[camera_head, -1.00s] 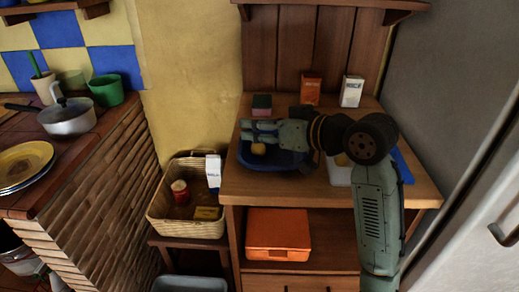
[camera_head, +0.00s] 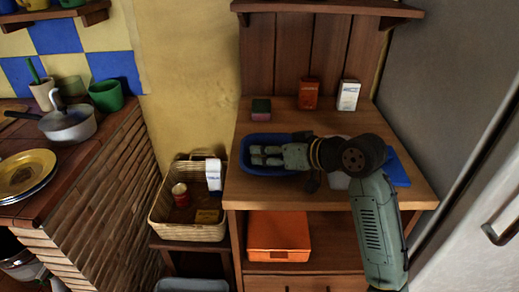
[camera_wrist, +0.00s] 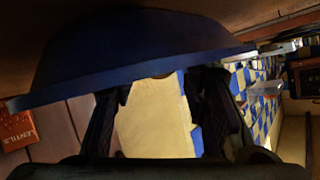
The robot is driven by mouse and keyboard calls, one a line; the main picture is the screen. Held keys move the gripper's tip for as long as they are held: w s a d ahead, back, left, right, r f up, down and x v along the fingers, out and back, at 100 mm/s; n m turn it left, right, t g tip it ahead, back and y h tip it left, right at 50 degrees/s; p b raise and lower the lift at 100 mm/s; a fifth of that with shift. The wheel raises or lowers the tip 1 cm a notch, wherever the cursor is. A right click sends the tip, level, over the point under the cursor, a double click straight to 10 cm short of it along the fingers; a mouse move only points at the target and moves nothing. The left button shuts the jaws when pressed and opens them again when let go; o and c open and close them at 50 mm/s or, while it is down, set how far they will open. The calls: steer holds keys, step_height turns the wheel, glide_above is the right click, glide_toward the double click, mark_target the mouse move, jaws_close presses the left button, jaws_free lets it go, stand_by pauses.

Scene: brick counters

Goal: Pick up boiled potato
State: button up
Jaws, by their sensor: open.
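The blue bowl (camera_head: 250,168) stands on the wooden counter, and my gripper (camera_head: 258,155) lies low across it, pointing left. In the wrist view the bowl's dark blue side and rim (camera_wrist: 130,65) fill the top of the picture. My two dark fingers (camera_wrist: 158,88) are apart there, open, with their tips near the rim. I cannot make out the boiled potato now; my gripper covers the inside of the bowl in the head view. The pale yellow patch between the fingers looks like the wall behind.
A green-and-pink block (camera_head: 261,109), an orange box (camera_head: 308,94) and a white box (camera_head: 348,95) stand behind the bowl. A blue item (camera_head: 396,170) lies to the right under my arm. A wicker basket (camera_head: 190,231) stands lower left. The fridge (camera_head: 465,120) bounds the right.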

steer(key=shift+x, duration=0.95)
steer(key=shift+s+a+f, duration=0.1)
steer(key=shift+f, duration=0.05)
steer(key=c, duration=0.8)
